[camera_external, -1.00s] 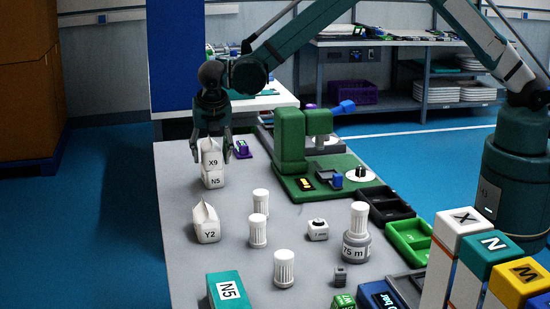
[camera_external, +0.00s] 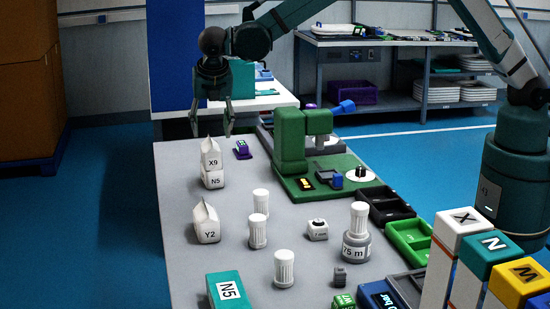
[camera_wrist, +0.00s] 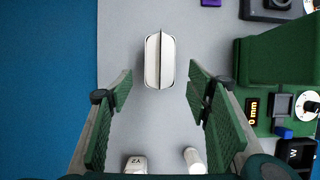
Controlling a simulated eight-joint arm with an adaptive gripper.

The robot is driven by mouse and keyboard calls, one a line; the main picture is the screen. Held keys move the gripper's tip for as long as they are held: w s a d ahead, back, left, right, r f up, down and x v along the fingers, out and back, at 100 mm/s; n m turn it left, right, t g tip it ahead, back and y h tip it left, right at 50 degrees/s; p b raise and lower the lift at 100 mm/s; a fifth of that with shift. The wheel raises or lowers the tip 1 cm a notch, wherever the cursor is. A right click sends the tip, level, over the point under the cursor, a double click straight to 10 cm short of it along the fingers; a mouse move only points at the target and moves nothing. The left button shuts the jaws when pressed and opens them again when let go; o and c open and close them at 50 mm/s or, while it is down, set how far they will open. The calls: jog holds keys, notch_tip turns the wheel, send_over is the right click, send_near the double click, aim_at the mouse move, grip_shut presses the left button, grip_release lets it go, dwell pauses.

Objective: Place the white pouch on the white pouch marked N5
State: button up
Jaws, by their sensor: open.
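A white pouch marked X9 (camera_external: 211,157) sits on top of the white pouch marked N5 (camera_external: 213,180), near the left far part of the grey table. The upper pouch (camera_wrist: 160,60) shows from above in the wrist view and hides most of the lower one. My gripper (camera_external: 211,134) is open and empty, raised above the stack and clear of it. In the wrist view its fingers (camera_wrist: 160,85) stand wide apart, with the pouch between and beyond them. A second white pouch marked Y2 (camera_external: 207,224) stands nearer on the table.
Several white-capped bottles (camera_external: 257,230) stand mid-table. A green machine (camera_external: 291,150) stands right of the stack, with a small purple item (camera_external: 242,149) between. Dark and green trays (camera_external: 408,241) line the right edge.

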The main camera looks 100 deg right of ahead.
jog(key=shift+a+r, duration=0.25)
jog(key=shift+r, duration=0.45)
jog(key=shift+s+a+r, duration=0.1)
jog(key=shift+r, duration=0.1)
jog(key=s+a+r+m+t+y, duration=0.15)
jog(key=s+a+r+m, duration=0.25)
jog(key=s+a+r, duration=0.5)
jog(key=s+a+r+m+t, duration=0.2)
jog(key=s+a+r+m, duration=0.3)
jog(key=s+r, duration=0.75)
jog(key=s+a+f+m+t+y, duration=0.1)
jog(key=s+a+m, duration=0.2)
jog(key=s, duration=0.7)
jog(key=s+a+f+m+t+y, duration=0.1)
jog(key=s+a+m, duration=0.2)
jog(key=s, duration=0.8)
jog(key=s+a+f+m+t+y, duration=0.1)
jog(key=s+a+f+m, duration=0.1)
jog(key=s+a, duration=0.5)
jog(key=s+m, duration=0.1)
jog(key=s, duration=0.2)
jog(key=shift+s+t, duration=0.25)
jog(key=shift+t, duration=0.1)
